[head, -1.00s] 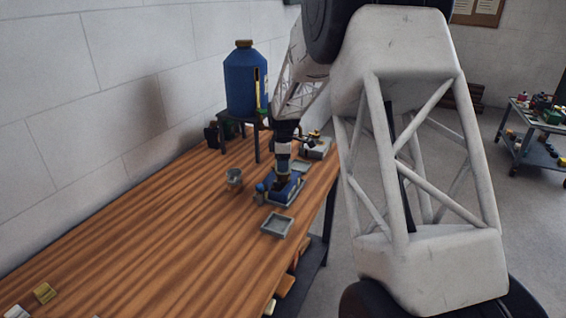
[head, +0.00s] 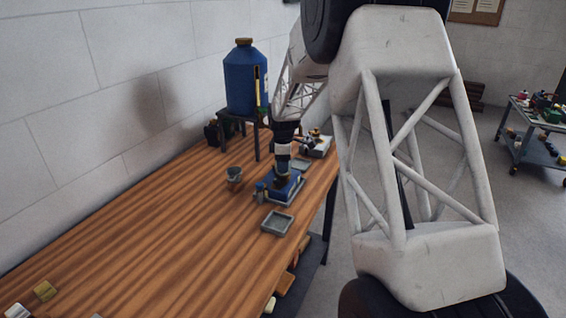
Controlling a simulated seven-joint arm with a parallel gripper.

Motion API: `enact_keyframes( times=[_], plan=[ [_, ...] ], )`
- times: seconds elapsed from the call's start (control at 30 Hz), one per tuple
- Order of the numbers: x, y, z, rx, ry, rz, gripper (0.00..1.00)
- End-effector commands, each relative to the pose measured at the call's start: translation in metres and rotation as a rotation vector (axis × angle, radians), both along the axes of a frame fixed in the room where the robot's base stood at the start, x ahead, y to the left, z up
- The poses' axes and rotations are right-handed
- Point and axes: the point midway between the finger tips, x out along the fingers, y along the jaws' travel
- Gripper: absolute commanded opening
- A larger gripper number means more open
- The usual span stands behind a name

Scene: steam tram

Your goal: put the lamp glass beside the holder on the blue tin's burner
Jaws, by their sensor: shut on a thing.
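My gripper (head: 282,180) points down, low over a blue thing (head: 293,186) on a grey base near the bench's right edge, which may be the blue tin. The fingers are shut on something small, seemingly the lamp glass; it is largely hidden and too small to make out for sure. I cannot tell whether it touches the burner. A small dark blue piece (head: 261,190) stands just left of the gripper. The holder cannot be told apart for certain.
A grey cup with a coppery base (head: 234,178) stands left of my gripper. A shallow grey tray (head: 277,223) lies in front. A large blue tank (head: 240,80) on a dark stand (head: 222,122) rises behind. The wooden bench (head: 140,225) is mostly clear at left.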

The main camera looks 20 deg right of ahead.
Motion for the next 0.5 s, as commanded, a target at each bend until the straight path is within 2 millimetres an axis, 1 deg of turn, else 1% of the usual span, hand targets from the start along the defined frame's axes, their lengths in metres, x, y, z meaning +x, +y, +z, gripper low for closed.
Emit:
enact_keyframes(
  times=[0.5],
  plan=[
    [-0.0001,0.0000,-0.0063,0.000,0.000,0.000,0.32]
  ],
)
